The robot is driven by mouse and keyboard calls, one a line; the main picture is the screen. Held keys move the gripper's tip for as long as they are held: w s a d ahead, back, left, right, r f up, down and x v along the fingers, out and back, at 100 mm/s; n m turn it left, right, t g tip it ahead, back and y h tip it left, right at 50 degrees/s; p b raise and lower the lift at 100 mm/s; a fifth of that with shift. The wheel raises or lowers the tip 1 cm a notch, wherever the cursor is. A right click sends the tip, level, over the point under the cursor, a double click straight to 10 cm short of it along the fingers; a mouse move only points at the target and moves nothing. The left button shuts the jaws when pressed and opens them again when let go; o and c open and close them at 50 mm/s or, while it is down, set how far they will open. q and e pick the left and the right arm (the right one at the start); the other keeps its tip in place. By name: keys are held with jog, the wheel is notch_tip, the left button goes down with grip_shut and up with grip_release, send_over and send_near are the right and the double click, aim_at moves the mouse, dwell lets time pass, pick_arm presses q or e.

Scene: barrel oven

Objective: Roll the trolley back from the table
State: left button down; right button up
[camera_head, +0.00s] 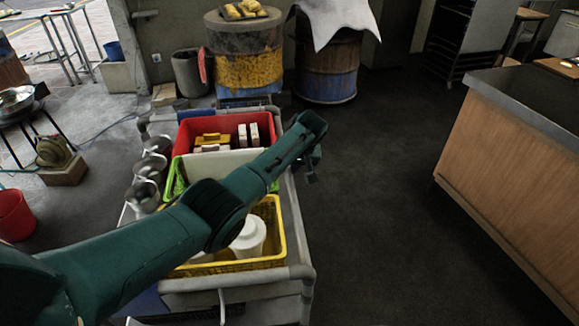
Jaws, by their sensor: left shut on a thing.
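The grey trolley (298,240) stands in the middle of the view, loaded with a red crate (182,133), a green crate (173,183) and a yellow crate (277,222). My left arm reaches across it from the lower left. My left gripper (312,174) points down at the trolley's right side and is shut on its edge; the arm and wrist partly hide the contact. A table with a wooden side and dark top (520,180) stands at the right, with floor between it and the trolley. My right gripper is out of view.
Metal jugs (147,192) sit along the trolley's left side. Barrels (327,68) and a grey bin (188,73) stand behind it. A red bucket (15,215) and a small stand with a pan are at left. Dark floor (385,200) is clear to the right.

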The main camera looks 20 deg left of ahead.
pick_arm(q)
jog(key=c, duration=1.3)
grip_release()
jog(key=p+v, duration=0.1)
jog(key=v, duration=1.2)
